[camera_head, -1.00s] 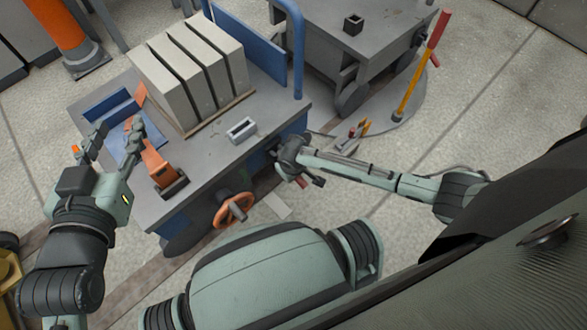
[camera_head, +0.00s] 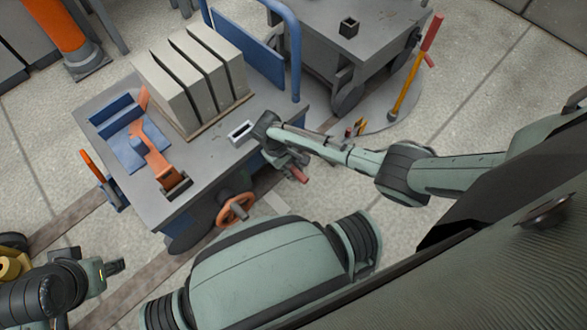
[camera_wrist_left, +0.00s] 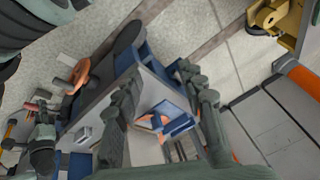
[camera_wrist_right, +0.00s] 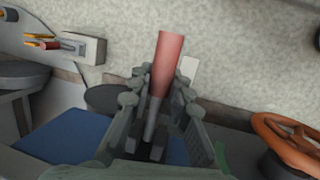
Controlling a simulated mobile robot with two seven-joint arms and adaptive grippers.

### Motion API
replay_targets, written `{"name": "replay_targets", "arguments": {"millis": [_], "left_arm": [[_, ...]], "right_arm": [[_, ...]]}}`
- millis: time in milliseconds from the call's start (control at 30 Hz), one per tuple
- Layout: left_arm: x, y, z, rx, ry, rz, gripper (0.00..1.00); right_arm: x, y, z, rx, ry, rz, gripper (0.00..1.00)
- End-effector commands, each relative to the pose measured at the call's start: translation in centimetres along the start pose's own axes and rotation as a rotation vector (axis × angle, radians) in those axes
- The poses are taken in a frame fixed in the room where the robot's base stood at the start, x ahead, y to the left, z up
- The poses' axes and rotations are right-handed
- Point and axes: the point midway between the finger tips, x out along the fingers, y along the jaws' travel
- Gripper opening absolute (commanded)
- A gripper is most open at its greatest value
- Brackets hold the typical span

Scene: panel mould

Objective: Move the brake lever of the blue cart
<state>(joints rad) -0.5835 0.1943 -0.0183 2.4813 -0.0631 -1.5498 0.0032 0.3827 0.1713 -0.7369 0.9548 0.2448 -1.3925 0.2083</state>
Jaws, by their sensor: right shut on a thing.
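The blue cart (camera_head: 190,215) has a grey top and stands left of centre in the head view. A lever with a red handle (camera_head: 299,175), which looks like the brake lever, sticks out at its right front corner. My right gripper (camera_head: 283,152) is shut around the lever's grey shaft; in the right wrist view the red grip (camera_wrist_right: 168,60) sticks out beyond the fingers. The lever's lower end is hidden. My left gripper (camera_head: 116,266) is at the lower left, clear of the cart; its fingers (camera_wrist_left: 160,85) are apart and empty in the left wrist view.
On the cart are grey slabs (camera_head: 190,75), an orange clamp (camera_head: 155,155) and a small grey box (camera_head: 241,131). An orange handwheel (camera_head: 236,208) is on its front, an orange lever (camera_head: 92,165) at its left end. A grey cart (camera_head: 345,40) stands behind, near a red-yellow lever (camera_head: 415,70).

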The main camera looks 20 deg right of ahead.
Motion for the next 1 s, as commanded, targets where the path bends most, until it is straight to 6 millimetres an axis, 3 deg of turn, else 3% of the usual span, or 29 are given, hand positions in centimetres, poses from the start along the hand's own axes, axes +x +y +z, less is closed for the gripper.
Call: {"name": "replay_targets", "arguments": {"millis": [633, 667, 833, 1000], "left_arm": [[-0.11, -0.43, 0.83, -0.004, -0.036, -0.009, 0.40], [-0.11, -0.43, 0.83, -0.004, -0.036, -0.009, 0.40], [-0.12, -0.42, 0.82, -0.004, -0.036, -0.008, 0.40], [-0.11, -0.42, 0.82, -0.003, -0.036, -0.008, 0.40]], "right_arm": [[-0.28, -0.02, 0.16, -0.010, -0.049, 0.000, 0.00], [-0.28, -0.02, 0.16, -0.010, -0.049, 0.000, 0.20], [-0.29, 0.00, 0.12, -0.009, -0.048, 0.000, 0.41], [-0.32, 0.04, 0.08, -0.009, -0.047, 0.001, 0.41]]}}
